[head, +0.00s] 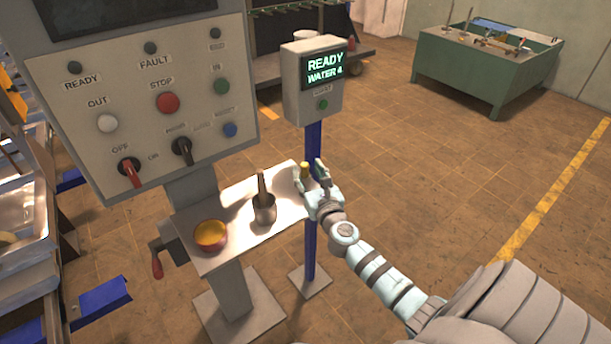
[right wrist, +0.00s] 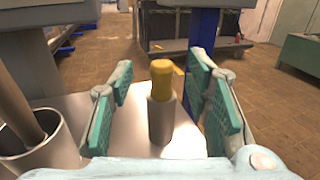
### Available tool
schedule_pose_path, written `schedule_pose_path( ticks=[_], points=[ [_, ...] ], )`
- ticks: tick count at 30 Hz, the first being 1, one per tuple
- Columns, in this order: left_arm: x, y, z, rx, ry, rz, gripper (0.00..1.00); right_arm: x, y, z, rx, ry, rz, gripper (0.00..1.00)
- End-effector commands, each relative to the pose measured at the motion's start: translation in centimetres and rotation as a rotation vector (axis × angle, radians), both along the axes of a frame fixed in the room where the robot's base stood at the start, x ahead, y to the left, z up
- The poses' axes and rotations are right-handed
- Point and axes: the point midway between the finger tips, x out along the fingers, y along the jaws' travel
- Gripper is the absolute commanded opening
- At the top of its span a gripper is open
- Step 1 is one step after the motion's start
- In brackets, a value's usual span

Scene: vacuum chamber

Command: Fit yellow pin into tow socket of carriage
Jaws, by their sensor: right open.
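The yellow pin (head: 306,171) stands upright near the right end of a small metal shelf. In the right wrist view its yellow head (right wrist: 161,72) tops a grey metal cylinder (right wrist: 161,118); I cannot tell whether the cylinder is part of the pin or a holder. My right gripper (head: 312,178) is open; in the right wrist view its green-padded fingers (right wrist: 165,100) stand on either side of the pin, apart from it. My left gripper is not in view. I cannot make out the tow socket or carriage for certain.
The shelf (head: 235,205) also bears a metal cup with a handle in it (head: 264,207) and a yellow-and-red bowl (head: 210,235). A control panel (head: 150,100) rises behind at left. A sign box reading "READY WATER 4" (head: 314,85) stands on a blue post. A green bench (head: 480,70) is far right.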

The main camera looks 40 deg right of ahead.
Motion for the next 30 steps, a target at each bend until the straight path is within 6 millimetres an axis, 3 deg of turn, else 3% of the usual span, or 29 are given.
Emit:
schedule_pose_path(
  ticks=[6,12,20,30],
  points=[
    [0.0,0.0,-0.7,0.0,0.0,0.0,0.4,3.3,-1.4,0.1,0.001,0.0,0.0,0.44],
    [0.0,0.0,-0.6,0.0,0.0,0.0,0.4,3.5,-1.4,0.2,0.001,0.001,0.0,0.44],
    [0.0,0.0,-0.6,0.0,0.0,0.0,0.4,3.5,-1.4,0.2,0.001,0.001,0.0,0.02],
    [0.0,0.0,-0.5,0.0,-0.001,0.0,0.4,3.5,-1.4,0.4,0.002,-0.001,0.0,0.0]
  ],
)
